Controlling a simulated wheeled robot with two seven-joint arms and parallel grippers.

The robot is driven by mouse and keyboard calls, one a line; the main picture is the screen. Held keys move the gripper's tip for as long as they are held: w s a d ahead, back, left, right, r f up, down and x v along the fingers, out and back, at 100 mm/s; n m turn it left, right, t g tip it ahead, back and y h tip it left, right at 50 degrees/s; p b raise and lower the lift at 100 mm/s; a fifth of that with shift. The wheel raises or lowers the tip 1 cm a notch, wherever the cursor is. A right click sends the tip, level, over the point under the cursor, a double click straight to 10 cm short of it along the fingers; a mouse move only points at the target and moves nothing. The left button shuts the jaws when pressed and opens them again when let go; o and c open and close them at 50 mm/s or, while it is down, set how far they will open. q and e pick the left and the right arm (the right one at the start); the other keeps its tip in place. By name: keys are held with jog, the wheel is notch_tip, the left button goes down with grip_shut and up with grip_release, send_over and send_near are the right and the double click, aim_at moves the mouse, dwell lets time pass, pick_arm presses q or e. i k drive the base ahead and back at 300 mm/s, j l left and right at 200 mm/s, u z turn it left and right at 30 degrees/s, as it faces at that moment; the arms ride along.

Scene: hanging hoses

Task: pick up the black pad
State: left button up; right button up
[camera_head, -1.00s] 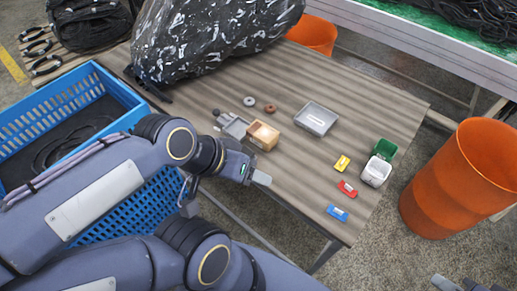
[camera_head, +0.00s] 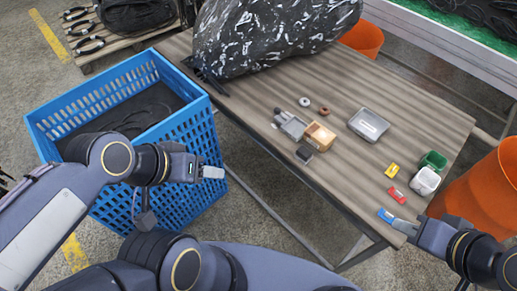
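A small black pad (camera_head: 304,154) lies on the striped table near its front edge, just in front of the open wooden box (camera_head: 319,137). My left gripper (camera_head: 213,172) is to the left of the pad, beyond the table's edge and in front of the blue crate. Its fingers show side-on, so I cannot tell whether they are apart; nothing shows in them. My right gripper (camera_head: 405,227) is at the table's right front corner, close to the blue block (camera_head: 386,215). I cannot tell whether its fingers are apart or whether it touches the block.
A grey tray (camera_head: 368,124), grey dustpan-like piece (camera_head: 292,125), rings, yellow (camera_head: 392,171) and red (camera_head: 394,195) blocks, and green (camera_head: 433,162) and white (camera_head: 425,181) bins stand on the table. A large black bag (camera_head: 270,35) fills its back left. The blue crate (camera_head: 190,140) stands left.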

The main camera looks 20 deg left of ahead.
aim_at(303, 154)
jog(key=u, duration=1.5)
jog(key=k+l+u, duration=0.75)
jog(key=i, duration=0.1)
